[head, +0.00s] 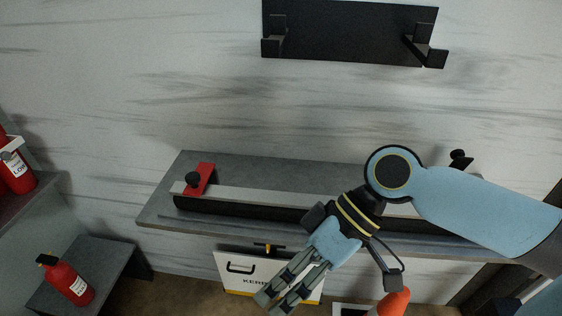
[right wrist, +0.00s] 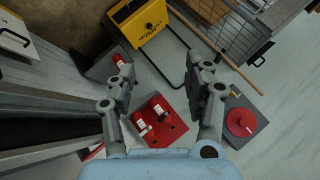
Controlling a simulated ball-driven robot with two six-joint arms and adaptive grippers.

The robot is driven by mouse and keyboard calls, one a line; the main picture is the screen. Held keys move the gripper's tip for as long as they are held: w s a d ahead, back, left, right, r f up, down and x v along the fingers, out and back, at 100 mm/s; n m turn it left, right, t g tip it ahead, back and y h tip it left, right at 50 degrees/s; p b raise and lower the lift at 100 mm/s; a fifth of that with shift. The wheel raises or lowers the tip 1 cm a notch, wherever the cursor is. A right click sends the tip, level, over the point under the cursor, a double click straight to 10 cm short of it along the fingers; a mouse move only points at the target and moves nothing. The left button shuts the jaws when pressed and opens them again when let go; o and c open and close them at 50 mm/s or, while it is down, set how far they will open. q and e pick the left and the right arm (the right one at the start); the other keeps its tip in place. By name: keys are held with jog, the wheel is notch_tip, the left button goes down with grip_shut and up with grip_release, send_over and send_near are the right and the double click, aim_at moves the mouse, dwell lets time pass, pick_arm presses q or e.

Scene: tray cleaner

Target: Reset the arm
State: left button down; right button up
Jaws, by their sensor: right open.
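My right arm (head: 480,208) comes in from the right in the head view, pale blue with a dark round joint. It is bent at that joint and reaches down and left in front of the grey shelf. My right gripper (head: 283,292) points down and left, below the shelf's front edge. In the right wrist view my right gripper (right wrist: 163,88) is open, its two grey fingers apart with nothing between them. My left arm and gripper are not in view.
A long black bar (head: 240,209) with a red end piece (head: 199,179) lies on the grey shelf (head: 160,215). A black wall rack (head: 350,32) hangs above. Red extinguishers (head: 67,281) stand at left.

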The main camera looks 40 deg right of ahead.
jog(key=s+d+f+m+h+b, duration=0.1)
jog(key=d+f+m+h+b, duration=0.2)
jog(key=f, duration=1.1)
jog(key=s+d+f+m+h+b, duration=0.1)
jog(key=d+f+b, duration=0.3)
jog(key=f, duration=1)
jog(key=s+d+f+h+b, duration=0.2)
jog(key=s+d+f+h, duration=0.1)
jog(key=s+f, duration=0.7)
jog(key=s+d+f+g+h+b, duration=0.1)
jog(key=s+d+f+h+b, duration=0.1)
jog(key=s+f, duration=0.9)
jog(key=shift+d+f+g+h+b, duration=0.2)
jog(key=shift+d+g+h+b, duration=0.1)
jog(key=shift+d+h+b, duration=0.15)
